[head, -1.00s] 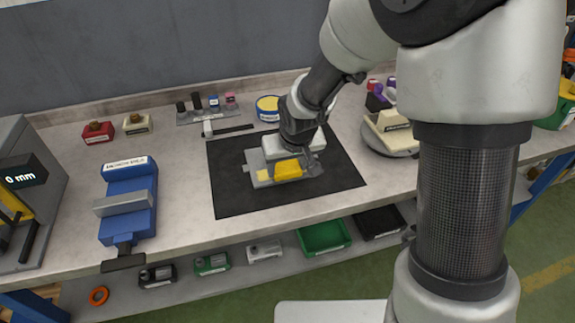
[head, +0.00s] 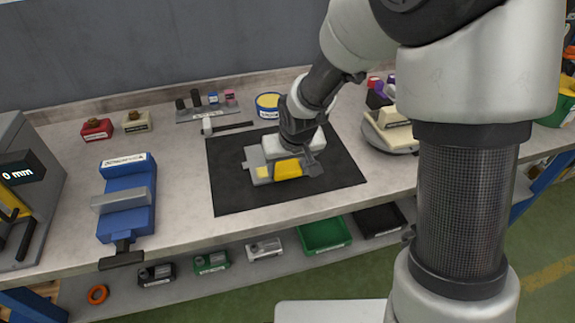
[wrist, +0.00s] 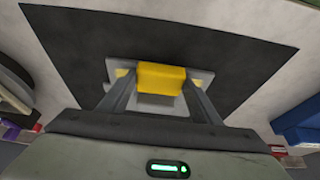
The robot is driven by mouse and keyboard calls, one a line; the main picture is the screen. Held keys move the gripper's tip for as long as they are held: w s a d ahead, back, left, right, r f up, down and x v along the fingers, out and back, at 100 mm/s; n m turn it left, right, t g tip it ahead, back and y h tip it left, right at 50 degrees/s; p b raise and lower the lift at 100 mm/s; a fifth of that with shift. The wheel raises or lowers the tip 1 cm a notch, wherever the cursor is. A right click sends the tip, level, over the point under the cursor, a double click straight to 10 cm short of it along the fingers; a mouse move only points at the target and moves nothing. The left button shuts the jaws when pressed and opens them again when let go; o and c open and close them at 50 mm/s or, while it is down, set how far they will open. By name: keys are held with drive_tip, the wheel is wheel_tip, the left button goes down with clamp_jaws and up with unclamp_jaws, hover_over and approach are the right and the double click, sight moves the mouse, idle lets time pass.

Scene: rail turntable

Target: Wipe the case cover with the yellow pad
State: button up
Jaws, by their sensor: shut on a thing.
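The yellow pad (head: 287,168) is held in my gripper (head: 290,172). In the wrist view the yellow pad (wrist: 161,78) sits between the two fingers of my gripper (wrist: 160,88), which is shut on it. The grey case cover (head: 254,160) lies on the black mat under the pad, and it also shows around the pad in the wrist view (wrist: 120,68). A small yellow patch shows on the cover's left part. The pad looks to be on or just above the cover; I cannot tell if they touch. My gripper hides the cover's right part.
The black mat (head: 230,195) has free room around the cover. A blue vise (head: 127,205) stands at left. A blue round tin (head: 268,107) and a small rack (head: 207,112) stand behind. A turntable (head: 388,138) with a cream part is at right.

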sight(276, 171)
drive_tip(key=shift+s+a+f+b, duration=0.1)
drive_tip(key=shift+a+b, duration=0.2)
drive_tip(key=shift+a, duration=0.1)
drive_tip(key=shift+s+a+r+b, duration=0.1)
drive_tip(key=shift+s+a+b, duration=0.1)
drive_tip(key=shift+a+b, duration=0.3)
drive_tip(key=shift+s+a+r+b, duration=0.1)
drive_tip(key=shift+s+a+b, duration=0.1)
drive_tip(key=shift+a, duration=0.45)
drive_tip(key=shift+s+a+f+b, duration=0.1)
drive_tip(key=shift+a+f+b, duration=0.05)
drive_tip(key=shift+a+b, duration=0.4)
drive_tip(key=shift+s+a+b, duration=0.3)
drive_tip(key=shift+a+b, duration=0.2)
drive_tip(key=shift+a, duration=0.45)
drive_tip(key=shift+w+d+f+p, duration=0.1)
drive_tip(key=shift+w+d+p, duration=0.1)
drive_tip(key=shift+d, duration=0.6)
drive_tip(key=shift+w+d+p, duration=0.2)
drive_tip(key=shift+d, duration=0.6)
